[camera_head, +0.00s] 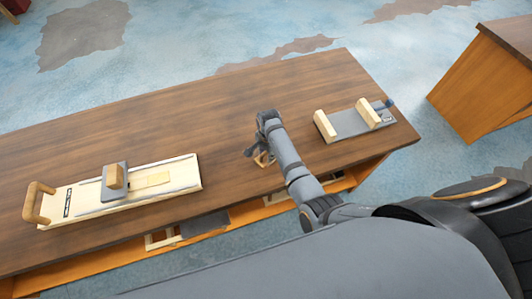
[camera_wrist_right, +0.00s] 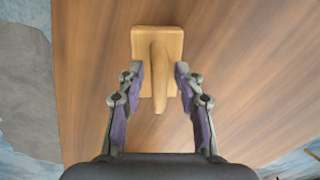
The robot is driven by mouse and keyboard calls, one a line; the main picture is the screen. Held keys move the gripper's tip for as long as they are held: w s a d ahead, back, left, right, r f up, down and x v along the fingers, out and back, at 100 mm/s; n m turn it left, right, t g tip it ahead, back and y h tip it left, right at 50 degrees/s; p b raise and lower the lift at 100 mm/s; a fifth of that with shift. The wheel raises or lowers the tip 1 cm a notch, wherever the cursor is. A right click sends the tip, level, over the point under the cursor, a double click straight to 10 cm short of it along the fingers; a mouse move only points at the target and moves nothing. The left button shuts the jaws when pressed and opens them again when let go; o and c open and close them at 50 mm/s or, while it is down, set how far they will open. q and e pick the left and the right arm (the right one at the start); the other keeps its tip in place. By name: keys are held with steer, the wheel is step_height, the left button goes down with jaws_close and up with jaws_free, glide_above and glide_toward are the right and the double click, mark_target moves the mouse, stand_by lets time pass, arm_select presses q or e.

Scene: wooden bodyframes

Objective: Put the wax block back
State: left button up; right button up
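A pale tan wooden piece (camera_wrist_right: 157,60) with a squarish plate and a raised, rounded peg-like grip lies on the table, between and just beyond my right fingertips in the wrist view. It may be the wax block, but I cannot tell for sure. In the head view only a small part of it (camera_head: 265,160) shows below my right gripper (camera_head: 254,150). In the wrist view that gripper (camera_wrist_right: 160,78) is open, a finger on each side of the grip, with gaps visible. A long pale board (camera_head: 80,206) at the left carries a grey plate with a tan block (camera_head: 116,177). My left gripper is out of view.
The brown wooden table (camera_head: 215,110) is bare between the board and my right arm. A grey holder (camera_head: 349,123) with two tan blocks sits at the right end. Frames show on an orange shelf (camera_head: 240,214) below. Another wooden table (camera_head: 485,85) stands apart at right.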

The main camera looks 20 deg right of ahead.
steer(key=shift+r, duration=0.1)
steer(key=r+p, duration=0.7)
steer(key=p, duration=0.1)
steer(key=shift+s+d+r, duration=0.1)
steer(key=shift+s+r, duration=0.1)
steer(key=shift+r, duration=0.2)
steer(key=shift+r+b, duration=0.4)
steer(key=shift+b, duration=0.15)
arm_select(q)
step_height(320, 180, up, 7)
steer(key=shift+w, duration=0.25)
arm_select(e)
steer(key=shift+s+r, duration=0.15)
steer(key=shift+r, duration=1.7)
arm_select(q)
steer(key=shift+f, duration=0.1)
